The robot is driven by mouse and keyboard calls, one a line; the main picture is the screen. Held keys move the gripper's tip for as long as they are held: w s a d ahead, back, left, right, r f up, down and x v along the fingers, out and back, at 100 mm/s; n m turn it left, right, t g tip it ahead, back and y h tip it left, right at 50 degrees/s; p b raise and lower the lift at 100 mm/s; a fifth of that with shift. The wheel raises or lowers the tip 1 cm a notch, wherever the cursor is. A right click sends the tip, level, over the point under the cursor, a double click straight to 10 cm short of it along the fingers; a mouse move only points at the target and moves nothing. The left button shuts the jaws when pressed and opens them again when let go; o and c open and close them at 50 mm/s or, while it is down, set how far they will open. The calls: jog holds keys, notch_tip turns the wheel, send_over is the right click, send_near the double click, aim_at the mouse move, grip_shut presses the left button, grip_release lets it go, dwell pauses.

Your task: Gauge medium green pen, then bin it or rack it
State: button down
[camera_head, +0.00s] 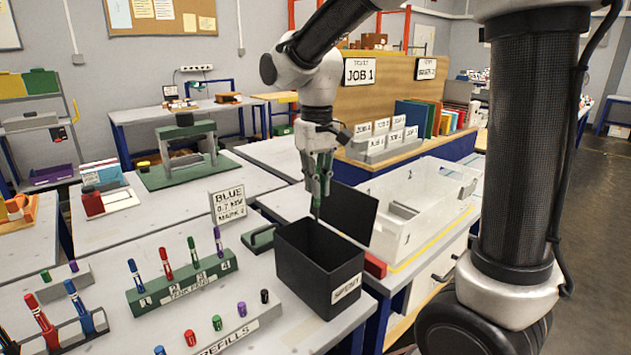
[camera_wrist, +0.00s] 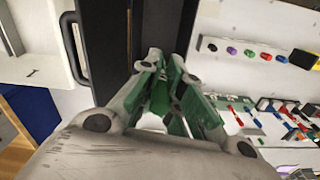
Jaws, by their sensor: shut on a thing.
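My gripper (camera_head: 317,190) hangs over the back edge of the open black bin (camera_head: 300,268), fingers pointing down. It is shut on a thin dark pen-like thing (camera_head: 317,208), whose lower end shows below the fingertips; its colour and tip are hard to tell. In the wrist view my gripper (camera_wrist: 175,125) shows green finger pads close together, and the held thing is mostly hidden. A green-capped pen (camera_head: 193,250) stands in slot 3 of the green numbered rack (camera_head: 190,287), between a red pen (camera_head: 167,262) and a purple one (camera_head: 218,240). A low green block (camera_head: 261,238) lies beside the bin.
The refills strip (camera_head: 235,336) with several coloured caps lies in front of the bin. A white two-part tray (camera_head: 425,205) stands to the right, past a dark upright panel (camera_head: 347,212). Free tabletop (camera_head: 130,222) lies at left.

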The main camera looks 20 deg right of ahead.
notch_tip(320, 180, down, 14)
jog(key=shift+f, duration=0.25)
dwell(0.7)
jog(key=c, duration=1.5)
grip_release()
notch_tip(320, 180, up, 12)
